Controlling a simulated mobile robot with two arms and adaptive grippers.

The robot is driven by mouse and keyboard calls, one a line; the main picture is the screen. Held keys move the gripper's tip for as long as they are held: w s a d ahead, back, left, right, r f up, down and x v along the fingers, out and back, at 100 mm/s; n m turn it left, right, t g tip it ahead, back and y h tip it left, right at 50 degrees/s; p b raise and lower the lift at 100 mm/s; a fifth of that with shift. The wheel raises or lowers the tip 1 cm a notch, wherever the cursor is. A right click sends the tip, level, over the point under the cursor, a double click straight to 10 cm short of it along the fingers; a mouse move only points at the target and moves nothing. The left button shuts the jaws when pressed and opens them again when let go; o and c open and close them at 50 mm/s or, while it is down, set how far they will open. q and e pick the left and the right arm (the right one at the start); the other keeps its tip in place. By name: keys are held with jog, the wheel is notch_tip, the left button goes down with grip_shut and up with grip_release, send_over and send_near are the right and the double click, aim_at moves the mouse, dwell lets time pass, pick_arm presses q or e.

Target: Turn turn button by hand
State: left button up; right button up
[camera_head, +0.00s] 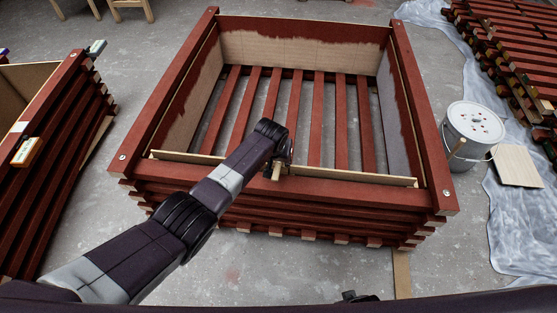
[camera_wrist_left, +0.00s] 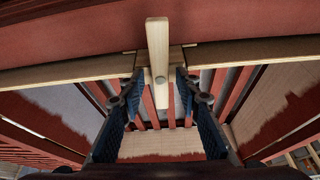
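The turn button is a pale wooden bar (camera_wrist_left: 157,45) with a round pivot in its middle. In the left wrist view it stands upright across a gap in the pale batten (camera_wrist_left: 70,72). In the head view only its small end (camera_head: 276,172) shows by my left gripper (camera_head: 283,160), at the red crate's (camera_head: 270,187) near wall. In the left wrist view the two fingers of my left gripper (camera_wrist_left: 159,88) are open, one on each side of the bar's lower part, with visible gaps. My right gripper is not recognisable in either view.
The crate has a slatted floor and partly painted inner panels. A paint bucket (camera_head: 473,132) stands to its right, beside a plastic sheet (camera_head: 512,225) and a pale board (camera_head: 517,165). Another red crate (camera_head: 55,165) stands at the left. Grey floor (camera_head: 290,262) is clear in front.

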pick_arm(q)
jog(key=shift+r, duration=0.1)
jog(key=v, duration=1.1)
jog(key=shift+s+r, duration=0.2)
jog(key=shift+r, duration=0.15)
jog(key=shift+a, duration=0.1)
dwell(0.3)
